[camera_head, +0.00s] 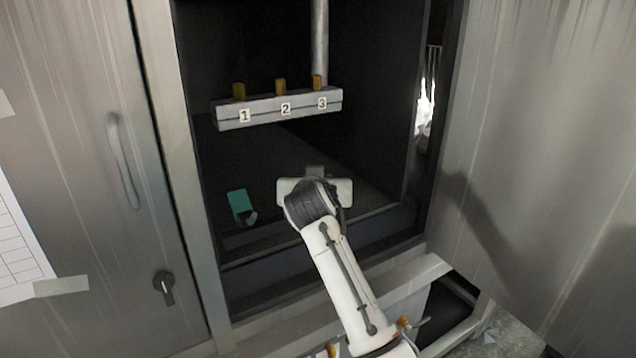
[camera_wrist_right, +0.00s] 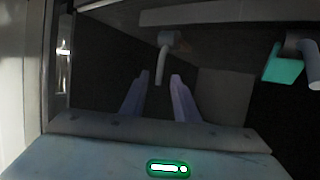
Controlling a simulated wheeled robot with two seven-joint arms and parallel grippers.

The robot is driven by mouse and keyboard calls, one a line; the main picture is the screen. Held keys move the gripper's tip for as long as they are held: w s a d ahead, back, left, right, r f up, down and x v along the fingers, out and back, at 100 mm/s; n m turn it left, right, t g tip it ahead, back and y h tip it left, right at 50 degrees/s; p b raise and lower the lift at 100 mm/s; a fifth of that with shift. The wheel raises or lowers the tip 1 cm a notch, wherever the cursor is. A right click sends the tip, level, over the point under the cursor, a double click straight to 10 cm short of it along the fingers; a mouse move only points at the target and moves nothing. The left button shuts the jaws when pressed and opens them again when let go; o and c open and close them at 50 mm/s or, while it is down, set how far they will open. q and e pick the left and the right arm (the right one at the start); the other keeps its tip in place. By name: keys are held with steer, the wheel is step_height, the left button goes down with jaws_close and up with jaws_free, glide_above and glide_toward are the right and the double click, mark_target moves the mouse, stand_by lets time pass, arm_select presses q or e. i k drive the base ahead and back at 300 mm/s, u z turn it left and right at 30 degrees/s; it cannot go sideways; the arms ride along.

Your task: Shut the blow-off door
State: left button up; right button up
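A large brushed metal panel (camera_head: 545,150) fills the right side of the head view. It appears to be the blow-off door and stands swung open beside the dark chamber (camera_head: 235,160). My right gripper (camera_head: 315,172) is inside the chamber opening, apart from this panel; its fingers are hidden in the head view. In the right wrist view, the two fingers (camera_wrist_right: 160,78) are spread apart. A grey nozzle-like part (camera_wrist_right: 166,48) shows near their tips, with no visible grip on it. My left gripper is not in view.
A rack bar (camera_head: 272,108) labelled 1, 2 and 3 is above my right gripper. A green nozzle-like item (camera_head: 239,203) is left of it, also seen in the right wrist view (camera_wrist_right: 284,66). A closed panel (camera_head: 70,130) with a handle is at left.

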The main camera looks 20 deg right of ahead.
mark_target(535, 203)
steer(key=k, duration=1)
